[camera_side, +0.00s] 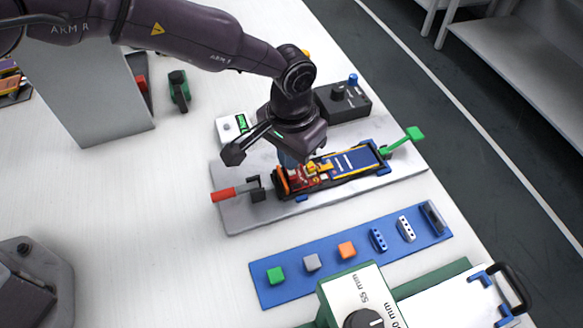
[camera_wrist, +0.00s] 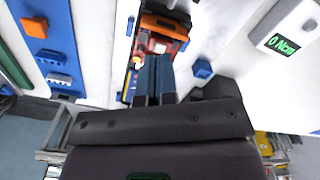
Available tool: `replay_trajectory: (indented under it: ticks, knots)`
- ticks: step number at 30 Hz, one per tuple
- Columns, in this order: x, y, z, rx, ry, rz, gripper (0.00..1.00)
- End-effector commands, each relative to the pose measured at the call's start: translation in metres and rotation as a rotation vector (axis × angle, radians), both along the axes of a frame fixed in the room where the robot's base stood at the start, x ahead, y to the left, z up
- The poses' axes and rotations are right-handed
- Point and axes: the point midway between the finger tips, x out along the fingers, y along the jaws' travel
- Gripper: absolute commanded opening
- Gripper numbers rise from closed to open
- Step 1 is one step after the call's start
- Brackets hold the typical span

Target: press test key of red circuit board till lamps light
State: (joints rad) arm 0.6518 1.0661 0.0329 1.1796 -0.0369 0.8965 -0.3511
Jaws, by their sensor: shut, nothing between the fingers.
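The red circuit board (camera_side: 306,178) lies at the left end of a blue pouch cell (camera_side: 353,162), in a black holder on a grey plate. It also shows in the wrist view (camera_wrist: 168,45), just beyond my fingertips. My gripper (camera_side: 291,163) is shut and empty, pointing down over the board. In the wrist view my closed dark blue fingers (camera_wrist: 154,66) overlap the board's near part. I cannot tell whether they touch it. The test key cannot be made out, and I cannot tell whether any lamp is lit.
The grey plate (camera_side: 245,215) carries a red-handled clamp (camera_side: 236,190) at left and a green lever (camera_side: 403,139) at right. A blue strip (camera_side: 330,262) with several small parts lies in front. A white meter (camera_side: 232,127) and a dark box (camera_side: 343,101) stand behind. Clear table lies left.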

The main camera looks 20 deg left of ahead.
Motion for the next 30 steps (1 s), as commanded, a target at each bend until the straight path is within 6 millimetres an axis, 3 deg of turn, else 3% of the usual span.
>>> replay_trajectory:
  ticks: [30]
  knots:
    - [0.0, 0.0, -0.013, 0.0, 0.0, 0.0, 0.0]
